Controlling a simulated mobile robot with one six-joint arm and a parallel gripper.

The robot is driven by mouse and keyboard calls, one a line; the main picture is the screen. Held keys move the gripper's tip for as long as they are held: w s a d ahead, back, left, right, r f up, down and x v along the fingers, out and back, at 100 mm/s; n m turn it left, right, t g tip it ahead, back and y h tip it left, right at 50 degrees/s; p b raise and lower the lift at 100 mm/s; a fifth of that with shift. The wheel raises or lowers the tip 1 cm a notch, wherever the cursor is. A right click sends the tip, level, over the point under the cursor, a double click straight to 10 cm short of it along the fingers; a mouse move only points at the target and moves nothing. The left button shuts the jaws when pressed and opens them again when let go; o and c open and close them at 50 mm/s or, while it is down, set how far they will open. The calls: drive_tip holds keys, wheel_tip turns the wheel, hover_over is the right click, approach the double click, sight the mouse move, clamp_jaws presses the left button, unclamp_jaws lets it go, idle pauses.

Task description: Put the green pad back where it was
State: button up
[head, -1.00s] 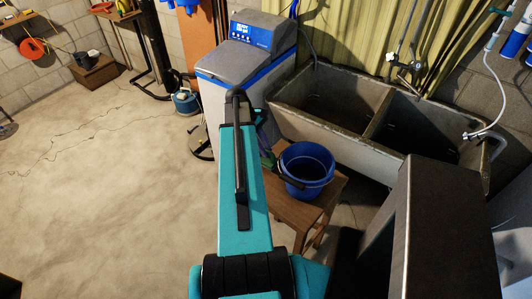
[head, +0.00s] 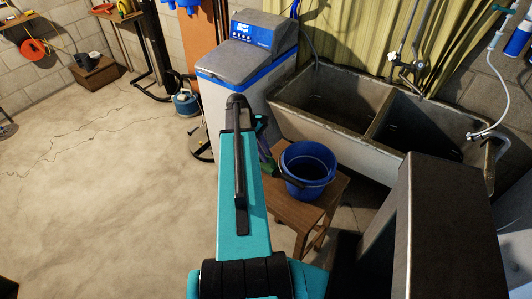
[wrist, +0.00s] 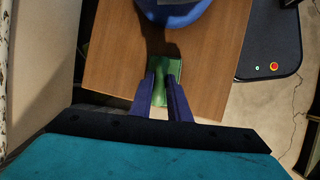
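The green pad (wrist: 161,72) shows in the wrist view at the near edge of a wooden stool top (wrist: 110,70). My gripper (wrist: 162,77) has its two dark blue fingers apart, with green showing between them and past their tips. I cannot tell whether the fingers press on the pad or only stand over it. In the head view a bit of green (head: 267,162) shows beside the stool's blue bucket (head: 308,170); my arm hides most of that spot and the fingertips.
The blue bucket stands on the stool just beyond the pad. A water softener (head: 240,75) stands behind my arm. A concrete double sink (head: 345,135) is behind the stool at right. A dark base with a red button (wrist: 274,66) is right of the stool. Floor at left is open.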

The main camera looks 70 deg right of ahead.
drive_tip(key=o, duration=0.4)
drive_tip(key=shift+r, duration=0.2)
drive_tip(key=b+v, duration=0.3)
drive_tip(key=v, duration=0.8)
drive_tip(key=shift+w+r, duration=0.15)
drive_tip(key=shift+r, duration=0.2)
idle(0.7)
